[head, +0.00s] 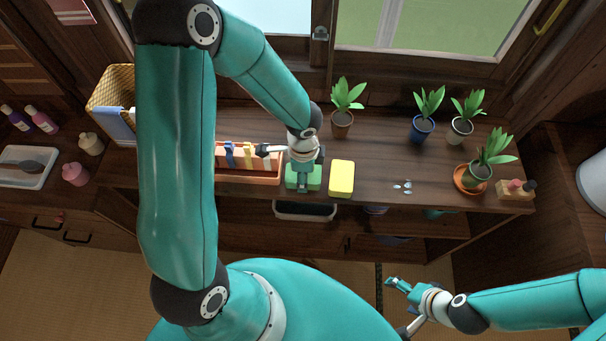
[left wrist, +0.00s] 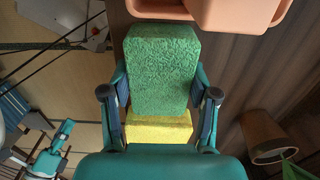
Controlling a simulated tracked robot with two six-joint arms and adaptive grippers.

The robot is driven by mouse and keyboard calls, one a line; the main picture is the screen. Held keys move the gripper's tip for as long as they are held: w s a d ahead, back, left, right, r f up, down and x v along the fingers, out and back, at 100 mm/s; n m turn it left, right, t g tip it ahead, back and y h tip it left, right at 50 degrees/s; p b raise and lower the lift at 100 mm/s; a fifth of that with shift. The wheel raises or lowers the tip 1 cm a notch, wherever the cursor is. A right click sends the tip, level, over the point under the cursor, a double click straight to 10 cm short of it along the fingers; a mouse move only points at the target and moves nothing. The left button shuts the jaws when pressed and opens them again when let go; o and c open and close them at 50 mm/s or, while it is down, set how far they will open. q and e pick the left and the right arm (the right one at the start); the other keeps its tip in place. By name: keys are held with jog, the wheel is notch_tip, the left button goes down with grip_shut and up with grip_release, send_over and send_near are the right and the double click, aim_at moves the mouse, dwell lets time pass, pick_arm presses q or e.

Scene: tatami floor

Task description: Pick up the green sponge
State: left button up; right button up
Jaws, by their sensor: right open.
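The green sponge (head: 313,184) is at the front of the wooden shelf top, partly covered by my left gripper (head: 304,178). In the left wrist view the green sponge (left wrist: 162,68) fills the space between the fingers of my left gripper (left wrist: 160,105). Both finger pads lie against its sides, and the gripper looks shut on it. I cannot tell whether the sponge is clear of the wood. A yellow sponge (head: 341,178) lies just to its right; it also shows in the left wrist view (left wrist: 158,130). My right gripper (head: 396,287) is open and empty over the floor, at lower right.
A terracotta planter (head: 262,178) with clothes-peg-like pieces stands just left of the green sponge. Potted plants (head: 421,128) stand along the back and right, with small pale pebbles (head: 403,187) before them. A wicker basket (head: 107,84) is at left. The wood around the pebbles is free.

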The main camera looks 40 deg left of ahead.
pick_arm(q)
jog(key=shift+r, duration=0.1)
jog(key=shift+c, duration=0.3)
jog(key=shift+r, duration=0.5)
notch_tip(320, 180, up, 19)
jog(key=p, duration=0.1)
